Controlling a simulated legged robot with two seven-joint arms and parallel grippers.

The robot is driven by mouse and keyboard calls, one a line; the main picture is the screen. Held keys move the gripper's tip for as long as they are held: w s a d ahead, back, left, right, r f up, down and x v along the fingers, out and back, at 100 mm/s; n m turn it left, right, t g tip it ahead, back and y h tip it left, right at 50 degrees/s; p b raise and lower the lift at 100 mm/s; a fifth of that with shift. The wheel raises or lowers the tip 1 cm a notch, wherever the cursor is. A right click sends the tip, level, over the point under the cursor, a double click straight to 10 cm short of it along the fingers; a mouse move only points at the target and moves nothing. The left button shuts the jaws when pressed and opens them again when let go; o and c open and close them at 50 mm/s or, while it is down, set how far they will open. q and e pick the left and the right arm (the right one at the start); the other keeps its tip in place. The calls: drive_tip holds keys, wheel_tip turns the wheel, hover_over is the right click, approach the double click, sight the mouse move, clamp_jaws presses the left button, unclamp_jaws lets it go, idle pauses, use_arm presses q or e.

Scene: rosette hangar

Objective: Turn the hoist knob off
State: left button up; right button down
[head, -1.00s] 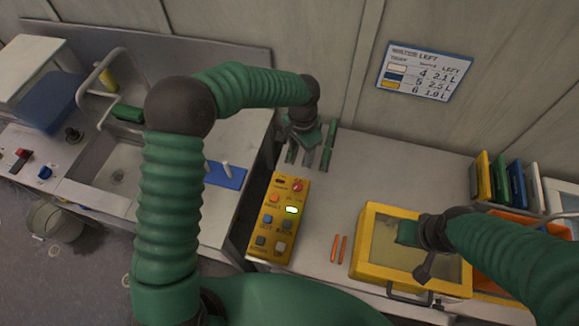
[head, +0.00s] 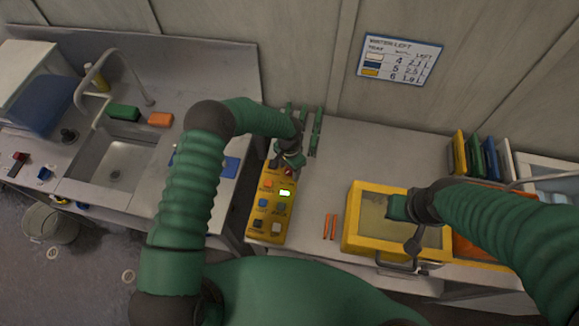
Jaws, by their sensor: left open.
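The yellow control box (head: 273,208) stands on the bench, with several coloured buttons and a lit green display (head: 285,193). A red knob (head: 286,172) is at its top end, partly covered by my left gripper. Labels are too small to read surely, so I cannot tell which control is the hoist knob. My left gripper (head: 294,162) is open and empty, at the far end of the box; contact cannot be told. My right gripper (head: 398,208) is over the yellow-framed case (head: 352,222); its jaws are unclear.
Two orange sticks (head: 329,227) lie between box and case. Green upright rods (head: 315,132) stand behind my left gripper. A sink (head: 112,165) with a tap is at left. Coloured panels (head: 476,157) stand in a rack at right. A sign (head: 399,61) hangs on the wall.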

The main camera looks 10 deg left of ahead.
use_arm(q)
drive_tip(key=shift+w+f, duration=0.1)
drive_tip(key=shift+f, duration=0.05)
drive_tip(key=shift+w+a+f, duration=0.1)
drive_tip(key=shift+w+f, duration=0.05)
drive_tip(key=shift+w, duration=0.1)
drive_tip(key=c, duration=0.4)
drive_tip(key=shift+c, duration=1.3)
clamp_jaws()
use_arm(e)
drive_tip(key=shift+w+f, duration=0.15)
drive_tip(key=shift+w, duration=0.2)
